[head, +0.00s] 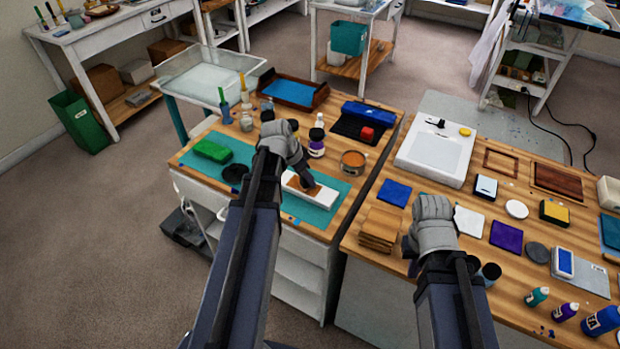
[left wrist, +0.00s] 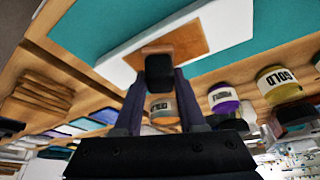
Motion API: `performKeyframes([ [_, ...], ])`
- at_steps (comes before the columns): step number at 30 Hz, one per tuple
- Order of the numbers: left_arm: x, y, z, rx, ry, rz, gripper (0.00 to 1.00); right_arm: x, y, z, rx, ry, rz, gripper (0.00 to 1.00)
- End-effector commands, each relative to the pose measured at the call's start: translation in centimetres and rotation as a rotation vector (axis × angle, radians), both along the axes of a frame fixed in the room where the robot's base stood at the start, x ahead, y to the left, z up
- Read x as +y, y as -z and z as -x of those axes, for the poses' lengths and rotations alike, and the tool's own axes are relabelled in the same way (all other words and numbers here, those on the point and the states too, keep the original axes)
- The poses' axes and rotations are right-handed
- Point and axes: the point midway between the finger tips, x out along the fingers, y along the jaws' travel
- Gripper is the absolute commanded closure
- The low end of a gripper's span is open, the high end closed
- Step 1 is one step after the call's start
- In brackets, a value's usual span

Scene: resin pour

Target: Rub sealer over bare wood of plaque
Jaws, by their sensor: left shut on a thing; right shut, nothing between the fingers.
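The plaque is a small brown wood piece (head: 325,192) lying on a white board (head: 292,182) on the teal mat (head: 303,216). It also shows in the left wrist view (left wrist: 190,42). My left gripper (head: 305,180) is over the plaque, shut on a small dark pad (left wrist: 159,72). The pad overlaps the wood's edge in the left wrist view; I cannot tell whether it touches. An open tin with an orange-brown top (head: 353,160) stands right of the board; its label is unreadable. My right gripper (head: 412,262) is shut and empty, by the right-hand table's front edge.
A green block (head: 212,150) and a black disc (head: 235,174) lie left of my left gripper. Stacked wood pieces (head: 380,228) lie left of my right gripper. A gap separates the two tables.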

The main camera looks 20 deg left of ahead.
Motion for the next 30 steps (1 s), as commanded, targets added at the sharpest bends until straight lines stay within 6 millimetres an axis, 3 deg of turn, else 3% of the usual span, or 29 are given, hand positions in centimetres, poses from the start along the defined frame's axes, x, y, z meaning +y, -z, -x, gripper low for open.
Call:
performKeyframes([
  [9,2.8,0.1,-0.4,0.0,-0.001,-0.002,1.0,0.0,0.1,0.0,0.0,0.0,0.0,1.0],
  [20,3.6,0.1,-0.4,0.0,-0.002,-0.003,1.0,0.0,0.1,0.0,0.0,0.0,0.0,1.0],
  [30,6.3,-0.1,-0.7,0.0,-0.003,-0.001,1.0,0.0,-0.1,0.0,0.0,0.0,0.0,1.0],
])
